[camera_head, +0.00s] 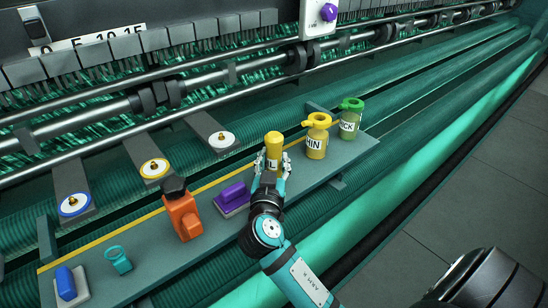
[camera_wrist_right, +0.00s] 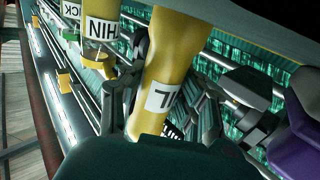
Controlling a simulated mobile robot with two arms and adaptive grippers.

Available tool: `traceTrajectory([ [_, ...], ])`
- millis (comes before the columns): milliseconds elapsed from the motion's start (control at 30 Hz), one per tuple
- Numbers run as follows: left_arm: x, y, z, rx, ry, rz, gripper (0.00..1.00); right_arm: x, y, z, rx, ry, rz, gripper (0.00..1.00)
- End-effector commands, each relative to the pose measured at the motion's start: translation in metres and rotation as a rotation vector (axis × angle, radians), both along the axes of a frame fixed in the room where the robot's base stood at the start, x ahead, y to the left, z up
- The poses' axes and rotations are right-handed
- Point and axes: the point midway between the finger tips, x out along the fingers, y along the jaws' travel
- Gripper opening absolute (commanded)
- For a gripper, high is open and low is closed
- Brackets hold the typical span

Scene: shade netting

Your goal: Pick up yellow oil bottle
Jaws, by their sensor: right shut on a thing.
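The yellow oil bottle (camera_head: 273,146) stands upright at the shelf, with a white label whose visible letter is L. In the right wrist view the bottle (camera_wrist_right: 164,75) fills the middle, between the fingers of my right gripper (camera_wrist_right: 158,105). My left gripper is not in view.
A yellow bottle marked HIN (camera_head: 316,137) and a green one marked CK (camera_head: 350,120) stand to the right. Machinery rises behind.

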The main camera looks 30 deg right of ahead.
Motion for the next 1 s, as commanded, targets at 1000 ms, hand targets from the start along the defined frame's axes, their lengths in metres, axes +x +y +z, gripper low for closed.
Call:
traceTrajectory([
  [1000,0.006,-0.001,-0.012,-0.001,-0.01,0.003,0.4,0.0,0.0,0.076,0.003,-0.009,-0.001,0.0],
])
